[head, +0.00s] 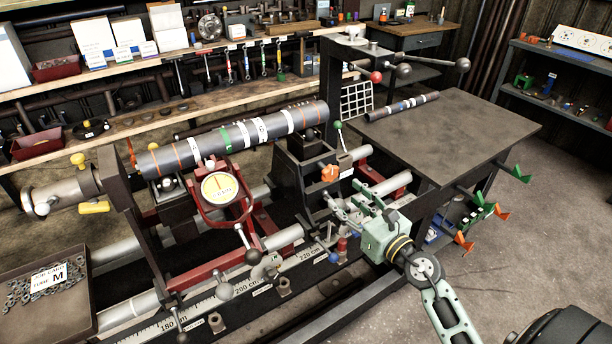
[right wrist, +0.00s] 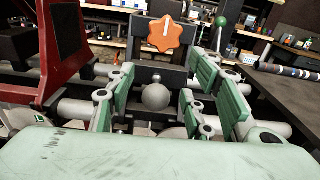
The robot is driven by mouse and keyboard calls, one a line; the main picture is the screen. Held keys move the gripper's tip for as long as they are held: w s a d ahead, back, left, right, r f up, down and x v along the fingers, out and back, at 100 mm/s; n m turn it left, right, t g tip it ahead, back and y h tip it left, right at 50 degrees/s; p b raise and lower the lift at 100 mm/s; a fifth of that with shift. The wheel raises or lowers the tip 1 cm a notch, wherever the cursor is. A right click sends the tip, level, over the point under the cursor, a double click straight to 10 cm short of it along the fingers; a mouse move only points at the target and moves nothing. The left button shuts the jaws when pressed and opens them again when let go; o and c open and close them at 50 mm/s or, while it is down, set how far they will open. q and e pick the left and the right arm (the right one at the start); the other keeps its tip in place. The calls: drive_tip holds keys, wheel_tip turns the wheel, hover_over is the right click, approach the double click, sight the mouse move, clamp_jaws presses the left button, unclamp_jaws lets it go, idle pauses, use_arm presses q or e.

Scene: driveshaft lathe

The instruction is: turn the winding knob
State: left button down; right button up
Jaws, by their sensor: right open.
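An orange lobed knob (head: 330,173), seemingly the winding knob, sits on the dark block of the lathe's right support. It has a pale line on its face and shows at the top middle of the right wrist view (right wrist: 165,34). My right gripper (head: 350,199) is open and empty, in front of the knob and to its lower right in the head view. In the right wrist view its green-padded fingers (right wrist: 165,80) stand apart, with the knob beyond them and no contact visible. My left gripper is not in view.
A grey ball handle (right wrist: 155,96) shows between my fingers in the wrist view. A green-ball lever (head: 338,127) rises beside the knob. The striped shaft (head: 230,138) lies along the lathe. A dark table (head: 450,130) stands to the right, mostly clear.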

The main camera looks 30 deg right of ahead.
sight(329, 178)
drive_tip(key=w+r+n, duration=0.1)
drive_tip(key=w, duration=0.1)
drive_tip(key=w+r+p, duration=0.1)
drive_tip(key=w, duration=0.2)
drive_tip(key=w+a+r+n, duration=0.1)
drive_tip(key=w, duration=0.2)
drive_tip(key=shift+r+n, duration=0.15)
drive_tip(key=shift+n, duration=0.15)
drive_tip(key=c, duration=1.1)
drive_tip(key=shift+o, duration=0.2)
drive_tip(key=shift+a+f+y+p, duration=0.15)
drive_tip(key=shift+f+y+p, duration=0.05)
drive_tip(key=shift+y+p, duration=0.15)
